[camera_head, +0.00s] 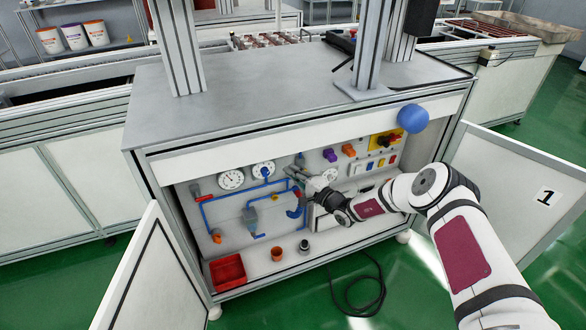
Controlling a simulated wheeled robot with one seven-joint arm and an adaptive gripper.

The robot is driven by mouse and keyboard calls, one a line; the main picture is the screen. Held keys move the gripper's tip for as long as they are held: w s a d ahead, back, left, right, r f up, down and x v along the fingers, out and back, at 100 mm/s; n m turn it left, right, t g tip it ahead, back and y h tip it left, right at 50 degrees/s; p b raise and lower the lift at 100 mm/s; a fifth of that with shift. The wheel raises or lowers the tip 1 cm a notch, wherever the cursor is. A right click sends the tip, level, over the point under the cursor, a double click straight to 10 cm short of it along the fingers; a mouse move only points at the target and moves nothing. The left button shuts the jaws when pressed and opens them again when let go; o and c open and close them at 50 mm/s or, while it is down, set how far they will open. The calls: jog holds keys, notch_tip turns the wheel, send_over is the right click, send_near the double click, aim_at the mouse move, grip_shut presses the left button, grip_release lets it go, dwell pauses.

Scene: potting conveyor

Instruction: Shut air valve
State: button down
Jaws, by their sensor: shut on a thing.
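The open cabinet holds a white panel with blue air pipes (232,194) on its left half. One valve with a red handle (197,197) sits at the left end of the pipes. Another red valve part (296,190) shows at the right end of the pipes, right by my fingers. My gripper (291,174) reaches in from the right and is shut at this right-hand air valve. The fingers and wrist hide part of the valve, so the handle's exact angle cannot be told.
Two round gauges (231,180) sit above the pipes. Knobs and a yellow switch plate (384,141) are on the panel's right. A red bin (227,271) and an orange cup (277,254) stand on the cabinet floor. Open doors (522,178) flank the cabinet; a black cable (362,290) lies on the floor.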

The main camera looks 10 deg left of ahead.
jog(key=shift+f+n, duration=0.2)
jog(key=shift+n, duration=0.2)
jog(key=shift+p, duration=0.3)
jog(key=c, duration=1.6)
grip_release()
jog(key=shift+f, duration=0.1)
jog(key=v, duration=1.2)
jog(key=shift+r, duration=0.25)
